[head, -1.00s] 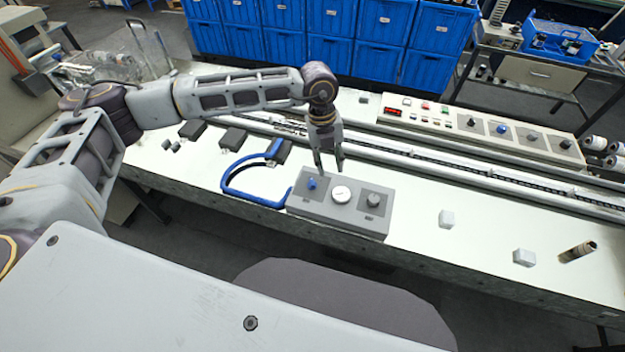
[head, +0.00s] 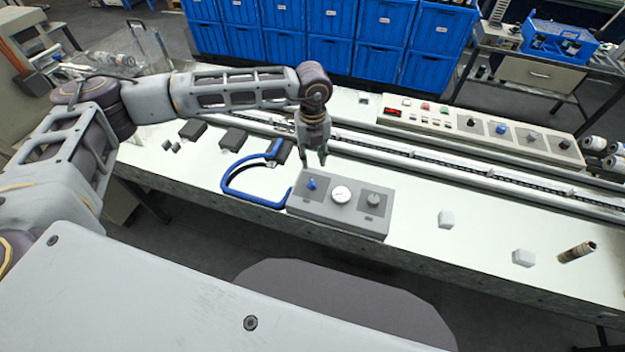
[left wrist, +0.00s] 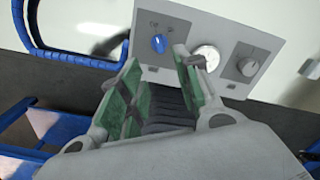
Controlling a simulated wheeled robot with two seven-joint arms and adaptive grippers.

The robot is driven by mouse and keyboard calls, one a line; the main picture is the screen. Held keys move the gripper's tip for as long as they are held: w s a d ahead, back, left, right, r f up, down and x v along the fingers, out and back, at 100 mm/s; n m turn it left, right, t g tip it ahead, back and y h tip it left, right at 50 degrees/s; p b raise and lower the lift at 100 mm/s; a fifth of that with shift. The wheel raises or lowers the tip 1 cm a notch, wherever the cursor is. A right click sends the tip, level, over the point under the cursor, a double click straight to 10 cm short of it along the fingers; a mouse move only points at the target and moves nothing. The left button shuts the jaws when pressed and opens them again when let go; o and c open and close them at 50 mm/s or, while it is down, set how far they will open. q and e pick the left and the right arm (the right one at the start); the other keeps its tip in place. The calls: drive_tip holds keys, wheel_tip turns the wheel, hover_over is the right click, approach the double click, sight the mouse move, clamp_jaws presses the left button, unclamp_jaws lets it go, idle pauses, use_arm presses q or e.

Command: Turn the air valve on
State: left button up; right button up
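A grey control box (head: 347,218) stands at the front edge of the white table. On its top are a blue knob (head: 311,184) at the left, a round white gauge (head: 341,194) in the middle and a dark grey knob (head: 374,199) at the right. My left gripper (head: 314,162) is above and just behind the box, fingers pointing down, open and empty. In the left wrist view the blue knob (left wrist: 158,43) shows beyond the spread fingers (left wrist: 158,75), apart from them, with small unclear markings around it. My right gripper is not in view.
A blue hose (head: 245,195) curves left of the box. A long panel with knobs and buttons (head: 480,122) and a rail (head: 430,150) lie behind. Table right of the box is mostly clear.

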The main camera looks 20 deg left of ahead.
sight(312, 183)
use_arm(q)
wheel_tip(312, 183, down, 10)
drive_tip(key=shift+r+p, duration=0.1)
drive_tip(key=shift+p, duration=0.75)
drive_tip(key=shift+f, duration=1.1)
clamp_jaws()
